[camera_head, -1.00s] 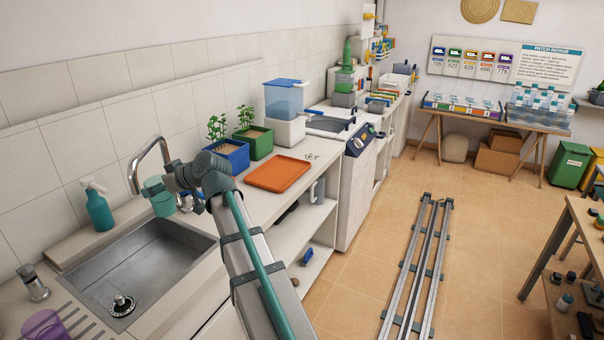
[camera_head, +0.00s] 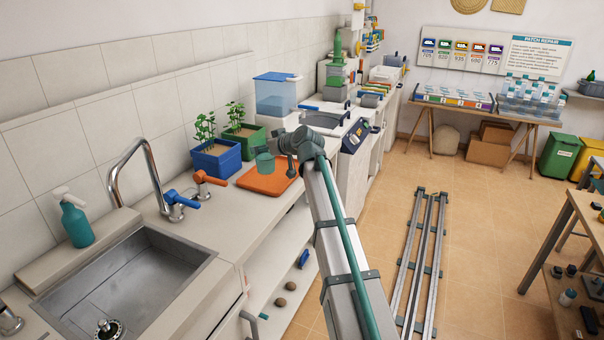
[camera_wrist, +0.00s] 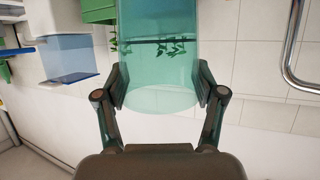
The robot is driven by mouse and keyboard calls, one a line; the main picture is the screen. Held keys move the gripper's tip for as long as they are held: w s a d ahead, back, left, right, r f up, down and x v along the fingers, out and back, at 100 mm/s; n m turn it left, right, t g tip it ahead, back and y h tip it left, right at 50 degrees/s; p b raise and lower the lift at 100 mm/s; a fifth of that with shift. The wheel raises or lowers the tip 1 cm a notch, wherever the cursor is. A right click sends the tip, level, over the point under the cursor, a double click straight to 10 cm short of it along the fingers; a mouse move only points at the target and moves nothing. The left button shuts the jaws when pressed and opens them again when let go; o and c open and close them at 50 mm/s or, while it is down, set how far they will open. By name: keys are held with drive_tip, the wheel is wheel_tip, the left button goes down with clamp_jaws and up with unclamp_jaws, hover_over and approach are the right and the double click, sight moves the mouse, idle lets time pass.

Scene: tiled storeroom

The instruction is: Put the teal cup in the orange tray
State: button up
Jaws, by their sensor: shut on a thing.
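The translucent teal cup (camera_head: 265,163) is held at the end of my arm, and my gripper (camera_head: 282,146) is shut on it. In the wrist view the cup (camera_wrist: 160,75) sits between the two fingers of my gripper (camera_wrist: 160,88), which press on its sides. The orange tray (camera_head: 262,186) lies flat on the counter. In the head view the cup appears over the tray's far left part, and its height above the tray is hard to tell. My gripper and wrist hide part of the tray's far right side.
A blue planter (camera_head: 215,160) and a green planter (camera_head: 244,139) stand behind the tray. A blue-lidded container (camera_head: 275,97) stands farther back. The tap (camera_head: 130,165), with blue and orange handles, and the sink (camera_head: 130,280) are at left.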

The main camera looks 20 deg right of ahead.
drive_tip(key=shift+w+d+f, duration=0.2)
drive_tip(key=shift+w+d, duration=0.3)
drive_tip(key=shift+w, duration=0.25)
drive_tip(key=w+f+p, duration=0.2)
drive_tip(key=w+f, duration=0.2)
drive_tip(key=w+f+p, duration=0.1)
drive_tip(key=w+f, duration=0.3)
drive_tip(key=w+f+p, duration=0.2)
drive_tip(key=w+f, duration=0.2)
drive_tip(key=w, duration=0.1)
drive_tip(key=shift+d+f+p, duration=0.3)
drive_tip(key=shift+f, duration=0.05)
drive_tip(key=shift+f, duration=0.15)
drive_tip(key=o, duration=1.8)
drive_tip(key=shift+c, duration=0.2)
